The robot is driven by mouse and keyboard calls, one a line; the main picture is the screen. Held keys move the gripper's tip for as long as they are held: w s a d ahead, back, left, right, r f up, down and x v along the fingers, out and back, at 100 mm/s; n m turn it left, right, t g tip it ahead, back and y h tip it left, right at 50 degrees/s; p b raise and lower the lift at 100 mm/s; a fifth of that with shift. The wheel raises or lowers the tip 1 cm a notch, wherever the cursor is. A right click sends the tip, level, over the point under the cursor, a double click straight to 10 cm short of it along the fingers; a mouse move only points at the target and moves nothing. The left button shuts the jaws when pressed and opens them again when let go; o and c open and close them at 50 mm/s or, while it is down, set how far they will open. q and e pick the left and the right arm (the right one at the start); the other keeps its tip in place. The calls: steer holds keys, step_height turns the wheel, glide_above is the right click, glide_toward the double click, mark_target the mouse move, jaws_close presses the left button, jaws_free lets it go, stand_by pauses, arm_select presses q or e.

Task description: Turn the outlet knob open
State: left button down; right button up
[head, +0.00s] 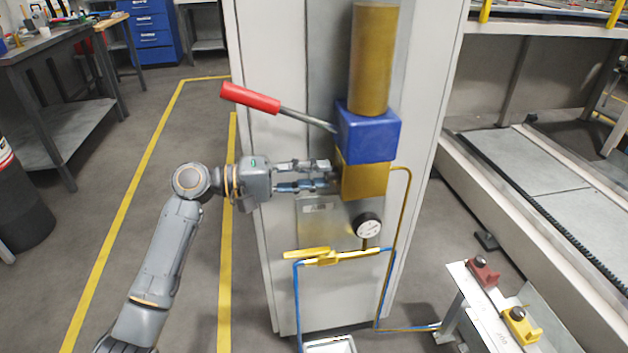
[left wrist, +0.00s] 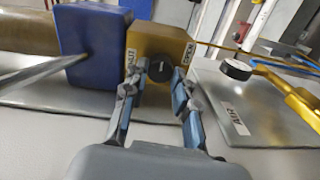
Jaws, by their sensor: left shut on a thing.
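The outlet knob is a small black round knob (left wrist: 161,70) on the side face of a gold block (left wrist: 178,45). In the head view this gold block (head: 366,181) sits under a blue block on a grey cabinet. My left gripper (head: 330,176) reaches it from the left, and its fingertips hide most of the knob there. In the left wrist view the fingers (left wrist: 160,84) stand on either side of the knob, shut on it. White labels flank the knob on the gold face. My right gripper is not in view.
Above are the blue block (head: 368,133), a gold cylinder (head: 374,58) and a red-handled lever (head: 250,98) slanting out left over my gripper.

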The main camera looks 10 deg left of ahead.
arm_select(q)
steer(key=shift+m, duration=0.5)
steer(key=c, duration=1)
jaws_free()
steer(key=shift+c, duration=0.2)
steer(key=v, duration=1.2)
